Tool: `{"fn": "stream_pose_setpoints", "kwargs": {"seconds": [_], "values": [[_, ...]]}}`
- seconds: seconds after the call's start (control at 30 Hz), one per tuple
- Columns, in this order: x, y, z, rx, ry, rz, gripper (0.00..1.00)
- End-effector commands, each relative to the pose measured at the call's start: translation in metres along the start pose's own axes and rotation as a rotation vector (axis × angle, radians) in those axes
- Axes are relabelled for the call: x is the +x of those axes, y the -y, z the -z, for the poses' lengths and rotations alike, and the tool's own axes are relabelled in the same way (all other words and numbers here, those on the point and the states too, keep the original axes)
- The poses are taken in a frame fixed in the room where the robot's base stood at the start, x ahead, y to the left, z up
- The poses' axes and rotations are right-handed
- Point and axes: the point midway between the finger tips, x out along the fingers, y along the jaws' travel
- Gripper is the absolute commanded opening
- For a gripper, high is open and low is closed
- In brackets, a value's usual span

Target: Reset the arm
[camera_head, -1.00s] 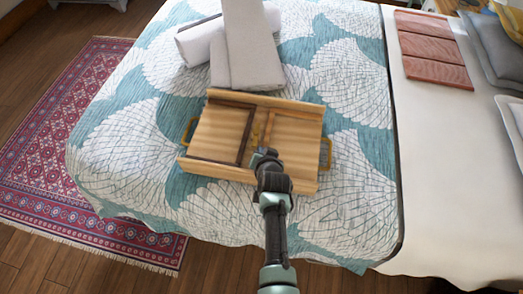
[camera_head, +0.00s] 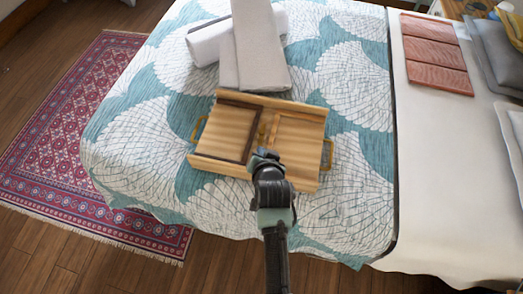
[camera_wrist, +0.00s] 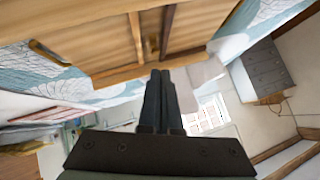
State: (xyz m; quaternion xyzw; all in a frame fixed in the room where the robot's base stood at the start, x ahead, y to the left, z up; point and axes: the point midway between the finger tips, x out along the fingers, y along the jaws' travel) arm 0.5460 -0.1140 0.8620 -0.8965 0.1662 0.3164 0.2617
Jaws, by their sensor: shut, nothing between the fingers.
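My gripper (camera_head: 264,156) reaches over the bed from the bottom of the head view, at the near edge of a wooden tray box (camera_head: 225,168). In the wrist view my gripper (camera_wrist: 161,78) shows its two dark fingers closed together with nothing between them. The wooden box fills the top of the wrist view (camera_wrist: 110,40), just beyond the fingertips. I cannot tell whether the fingers touch it. The box has a brass-coloured handle on each side, and my arm hides part of its near wall.
The box lies on a bed with a teal and white patterned cover (camera_head: 130,150). Rolled and folded white towels (camera_head: 257,45) lie behind it. A red patterned rug (camera_head: 95,130) covers floor at the left.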

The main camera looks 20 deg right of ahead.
Motion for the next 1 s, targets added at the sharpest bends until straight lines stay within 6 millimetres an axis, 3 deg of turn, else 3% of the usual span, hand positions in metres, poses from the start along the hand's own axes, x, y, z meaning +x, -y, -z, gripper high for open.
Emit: {"fn": "stream_pose_setpoints", "kwargs": {"seconds": [0.27, 0.37, 0.47, 0.57, 0.77, 0.87, 1.0], "values": [[-0.01, 0.003, 0.0, 0.0, 0.0, 0.001, 0.0], [-0.012, 0.009, 0.008, -0.008, -0.017, 0.011, 0.0], [-0.021, 0.031, 0.037, -0.034, -0.075, 0.047, 0.0], [-0.041, 0.068, 0.086, -0.082, -0.18, 0.109, 0.0], [-0.116, 0.154, 0.19, -0.194, -0.446, 0.248, 0.0], [-0.167, 0.193, 0.233, -0.243, -0.586, 0.312, 0.0], [-0.252, 0.238, 0.283, -0.303, -0.794, 0.395, 0.0]]}}
